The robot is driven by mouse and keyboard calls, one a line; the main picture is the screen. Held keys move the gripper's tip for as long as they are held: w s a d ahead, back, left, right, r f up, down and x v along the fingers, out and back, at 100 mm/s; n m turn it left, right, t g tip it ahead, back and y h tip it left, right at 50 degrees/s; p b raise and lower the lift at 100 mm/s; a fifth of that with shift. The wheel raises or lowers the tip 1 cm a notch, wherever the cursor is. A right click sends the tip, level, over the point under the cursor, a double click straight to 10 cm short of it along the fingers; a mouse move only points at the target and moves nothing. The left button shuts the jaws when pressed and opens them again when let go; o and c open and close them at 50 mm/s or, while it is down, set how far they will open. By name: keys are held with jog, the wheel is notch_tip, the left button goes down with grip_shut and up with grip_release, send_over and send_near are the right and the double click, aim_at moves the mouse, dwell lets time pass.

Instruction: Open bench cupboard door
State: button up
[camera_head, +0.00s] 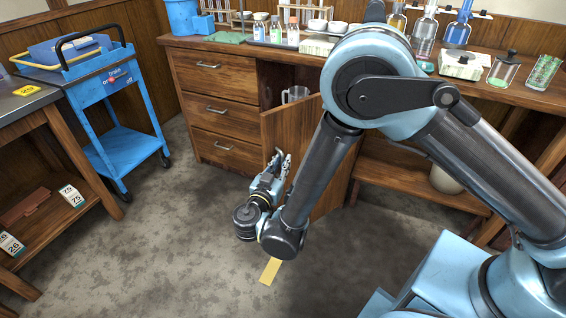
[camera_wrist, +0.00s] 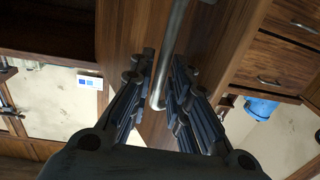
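The bench cupboard door (camera_head: 322,128) is wooden and stands partly open, swung out from the bench front to the right of the drawers. Its inside opening shows left of the door. My gripper (camera_head: 281,163) is at the door's outer face, near its free left edge. In the wrist view the metal bar handle (camera_wrist: 177,42) runs between the two fingers of my gripper (camera_wrist: 163,80), which lie close on both sides of it near its bent lower end. The finger contact is partly hidden. In the head view my gripper hides the handle.
A glass mug (camera_head: 295,94) stands inside the cupboard. Drawers (camera_head: 218,108) with bar handles are to the left. A blue trolley (camera_head: 113,105) stands farther left. Glassware fills the bench top. A yellow strip (camera_head: 270,271) lies on the floor. The floor left of my gripper is clear.

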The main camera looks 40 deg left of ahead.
jog(key=v, duration=1.1)
jog(key=shift+s, duration=0.25)
